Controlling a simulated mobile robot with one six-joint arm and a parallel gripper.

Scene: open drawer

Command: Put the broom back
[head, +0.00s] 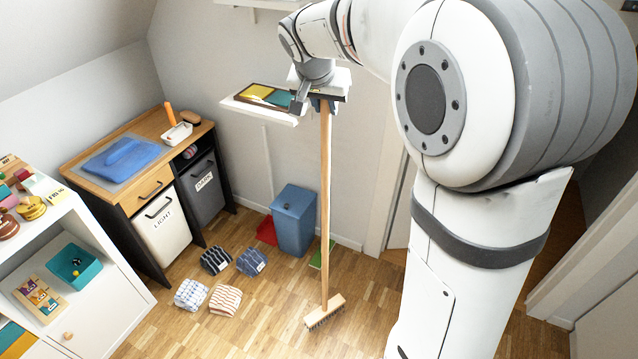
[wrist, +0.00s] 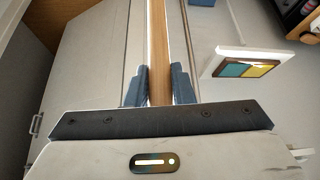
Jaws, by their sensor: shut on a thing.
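The broom (head: 325,200) has a long wooden handle and a wooden head with dark bristles. In the head view it stands nearly upright, with its head (head: 325,311) low at the floor; I cannot tell whether the bristles touch it. My gripper (head: 321,104) is shut on the upper part of the handle. In the wrist view the handle (wrist: 158,50) runs between the two dark fingers of my gripper (wrist: 159,85). A green mat (head: 316,259) and a red mat (head: 266,231) lie on the floor by the wall, partly hidden by a blue bin (head: 294,222).
A white wall shelf (head: 258,114) with a yellow and teal tray is just left of my gripper. Several folded cloths (head: 222,299) lie on the floor left of the broom. A wooden-topped cabinet (head: 150,185) with hampers stands at the left. A door frame (head: 385,190) is right of the handle.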

